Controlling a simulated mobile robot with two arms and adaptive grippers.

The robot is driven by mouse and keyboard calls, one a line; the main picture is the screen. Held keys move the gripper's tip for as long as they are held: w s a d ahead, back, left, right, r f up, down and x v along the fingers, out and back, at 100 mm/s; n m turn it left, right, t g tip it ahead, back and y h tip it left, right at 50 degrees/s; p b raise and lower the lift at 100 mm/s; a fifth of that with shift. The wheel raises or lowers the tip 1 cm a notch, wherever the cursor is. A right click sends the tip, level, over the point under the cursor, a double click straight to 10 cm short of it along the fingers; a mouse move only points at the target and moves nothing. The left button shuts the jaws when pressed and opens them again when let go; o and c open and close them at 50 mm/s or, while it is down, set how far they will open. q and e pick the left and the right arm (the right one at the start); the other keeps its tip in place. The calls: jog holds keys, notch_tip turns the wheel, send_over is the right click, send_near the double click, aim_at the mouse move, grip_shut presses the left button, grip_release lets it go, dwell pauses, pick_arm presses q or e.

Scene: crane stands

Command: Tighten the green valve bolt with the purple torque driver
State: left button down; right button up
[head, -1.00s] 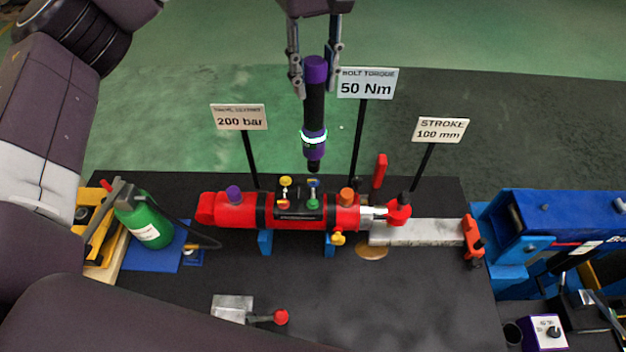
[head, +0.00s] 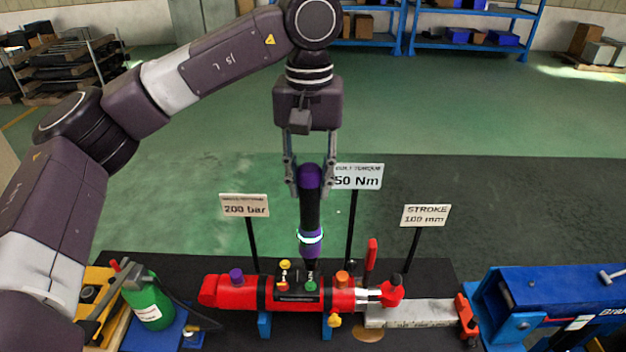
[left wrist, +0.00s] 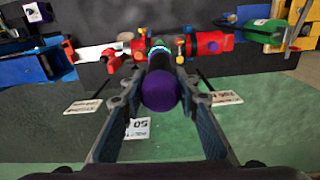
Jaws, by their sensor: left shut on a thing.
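The purple torque driver (head: 310,215), with a black shaft and a glowing white-green ring, hangs upright over the red cylinder (head: 235,293). My left gripper (head: 308,186) is shut on its upper part; in the left wrist view the fingers flank its purple cap (left wrist: 161,90). The green valve bolt (head: 311,286) sits on the black valve block (head: 296,297) on the cylinder, just in front of and below the driver tip. I cannot tell whether the tip touches anything. A yellow bolt (head: 285,265) and a red bolt (head: 282,286) stand left of it. My right gripper is not in view.
Three signs on posts stand behind the cylinder: 200 bar (head: 245,207), 50 Nm (head: 358,178) and STROKE (head: 425,215). A green bottle (head: 146,306) is at left, a blue machine (head: 545,295) at right. A red lever (head: 371,255) stands behind the cylinder's right end.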

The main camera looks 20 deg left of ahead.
aim_at(310, 206)
pick_arm(q)
jog(key=shift+w, duration=0.25)
jog(key=shift+s, duration=0.1)
jog(key=shift+s+d+f+b, duration=0.1)
jog(key=shift+s+f+b, duration=0.15)
jog(key=shift+b, duration=0.1)
jog(key=shift+f+b, duration=0.45)
jog(key=shift+f, duration=0.15)
jog(key=shift+w+f+b, duration=0.1)
jog(key=shift+f+b, duration=0.2)
jog(key=shift+f, duration=0.1)
jog(key=shift+f+b, duration=0.55)
jog(key=shift+f, duration=0.2)
jog(key=shift+f+b, duration=0.55)
jog(key=shift+f, duration=0.25)
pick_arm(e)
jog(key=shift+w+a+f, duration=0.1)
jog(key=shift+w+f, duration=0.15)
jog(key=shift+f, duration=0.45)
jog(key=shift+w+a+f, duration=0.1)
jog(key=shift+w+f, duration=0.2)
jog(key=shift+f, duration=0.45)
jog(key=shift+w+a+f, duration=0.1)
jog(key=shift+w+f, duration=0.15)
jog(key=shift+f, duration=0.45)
pick_arm(q)
jog(key=shift+m, duration=1.2)
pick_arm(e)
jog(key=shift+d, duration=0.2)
